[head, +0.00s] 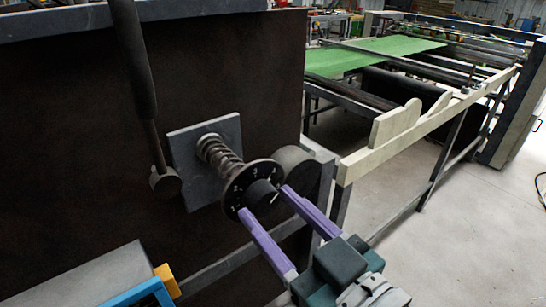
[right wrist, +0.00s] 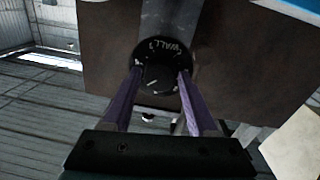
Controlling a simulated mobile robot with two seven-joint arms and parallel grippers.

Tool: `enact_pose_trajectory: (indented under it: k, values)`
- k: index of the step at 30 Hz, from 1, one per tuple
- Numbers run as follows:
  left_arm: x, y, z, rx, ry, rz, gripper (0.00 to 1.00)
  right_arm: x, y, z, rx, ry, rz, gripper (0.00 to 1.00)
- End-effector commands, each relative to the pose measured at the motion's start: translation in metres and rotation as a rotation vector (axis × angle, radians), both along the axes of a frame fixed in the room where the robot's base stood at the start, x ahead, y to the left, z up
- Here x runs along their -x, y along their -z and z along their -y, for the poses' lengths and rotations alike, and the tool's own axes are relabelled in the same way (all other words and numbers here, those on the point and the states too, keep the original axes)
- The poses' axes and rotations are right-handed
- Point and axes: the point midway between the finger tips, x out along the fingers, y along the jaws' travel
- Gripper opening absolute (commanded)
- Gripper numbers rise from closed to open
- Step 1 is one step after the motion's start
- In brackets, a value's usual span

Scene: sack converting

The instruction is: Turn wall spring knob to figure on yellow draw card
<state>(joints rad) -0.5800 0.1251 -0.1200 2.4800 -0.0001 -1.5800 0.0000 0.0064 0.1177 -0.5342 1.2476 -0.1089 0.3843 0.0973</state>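The wall spring knob (head: 262,194) is a dark hub with a white pointer line. It sits on a dark round dial (head: 237,181) with white figures, in front of a coiled spring (head: 218,153) on a grey plate (head: 182,150). My right gripper (head: 264,200) has its purple fingers on either side of the hub, seemingly with small gaps. In the right wrist view, the knob (right wrist: 160,80) lies between the fingertips, and white lettering like "WALL" shows above it. I cannot make out the pointed-to figure. No yellow card is readable. My left gripper is out of view.
A dark rod (head: 137,60) hangs left of the plate, with a round end. A grey cylinder (head: 298,168) stands close right of the dial. A blue-edged item (head: 140,294) with a yellow piece (head: 168,279) is at lower left. A machine with green sheet (head: 370,55) stands behind.

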Motion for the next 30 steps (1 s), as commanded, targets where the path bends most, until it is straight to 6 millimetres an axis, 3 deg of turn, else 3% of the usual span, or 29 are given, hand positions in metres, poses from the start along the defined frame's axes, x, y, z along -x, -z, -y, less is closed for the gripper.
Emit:
enact_pose_trajectory:
  k: [5,14,30]
  values:
    - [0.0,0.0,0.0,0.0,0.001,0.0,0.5,0.0,0.0,0.0,0.001,0.0,0.001,0.8]
    - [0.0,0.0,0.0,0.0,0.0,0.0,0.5,0.003,0.001,0.002,0.001,0.0,0.0,0.8]
    - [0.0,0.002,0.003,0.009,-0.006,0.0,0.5,0.078,0.001,0.051,0.002,0.0,-0.001,0.8]
